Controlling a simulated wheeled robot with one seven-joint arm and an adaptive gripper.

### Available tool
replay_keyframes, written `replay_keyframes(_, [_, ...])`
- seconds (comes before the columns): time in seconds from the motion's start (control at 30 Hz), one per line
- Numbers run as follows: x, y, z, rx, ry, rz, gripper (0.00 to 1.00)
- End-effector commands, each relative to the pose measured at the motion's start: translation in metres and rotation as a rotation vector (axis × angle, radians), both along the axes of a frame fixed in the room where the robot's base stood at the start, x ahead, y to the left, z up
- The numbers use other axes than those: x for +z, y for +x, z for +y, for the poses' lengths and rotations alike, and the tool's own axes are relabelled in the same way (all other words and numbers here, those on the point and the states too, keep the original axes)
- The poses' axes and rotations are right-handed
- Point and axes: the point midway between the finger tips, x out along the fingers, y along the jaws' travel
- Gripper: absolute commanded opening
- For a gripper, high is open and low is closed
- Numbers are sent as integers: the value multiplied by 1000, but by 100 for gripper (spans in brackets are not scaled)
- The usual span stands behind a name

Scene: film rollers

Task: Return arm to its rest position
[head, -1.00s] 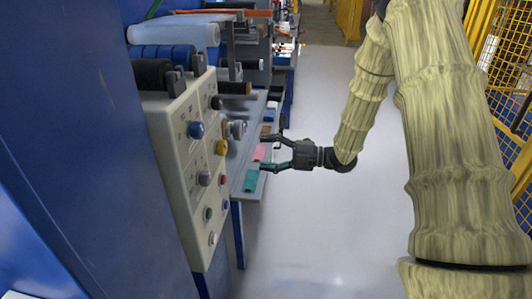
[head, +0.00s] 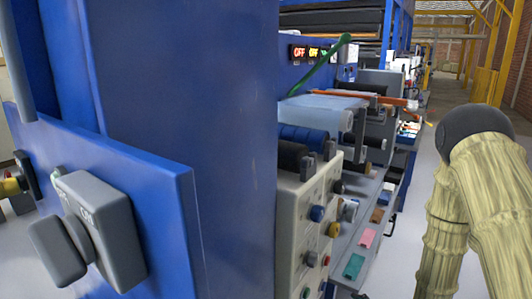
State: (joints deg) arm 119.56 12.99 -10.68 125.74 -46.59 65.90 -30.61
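My arm (head: 448,215), in a pale yellow ribbed sleeve, stands at the right of the head view. It bends at a dark rounded joint (head: 477,130) near the top right. Its lower end runs out of the bottom of the picture. I cannot make out my gripper in this view, so whether it is open or shut does not show.
A blue cabinet (head: 190,80) with a grey rotary switch (head: 90,235) fills the left. A pale control panel (head: 308,225), rollers (head: 325,110), a teal card (head: 354,266) and a pink card (head: 367,238) lie beyond. Clear floor (head: 410,225) runs between bench and arm.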

Motion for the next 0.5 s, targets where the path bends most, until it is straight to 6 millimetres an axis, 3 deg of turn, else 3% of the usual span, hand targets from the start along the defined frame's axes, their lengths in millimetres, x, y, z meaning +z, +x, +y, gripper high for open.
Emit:
replay_keyframes(0.2, [-66, -85, 17, -262, 44, 363, 67])
replay_keyframes(0.37, [-100, -159, 25, -459, 52, 601, 67])
replay_keyframes(0.5, [-118, -232, 31, -644, 40, 801, 67])
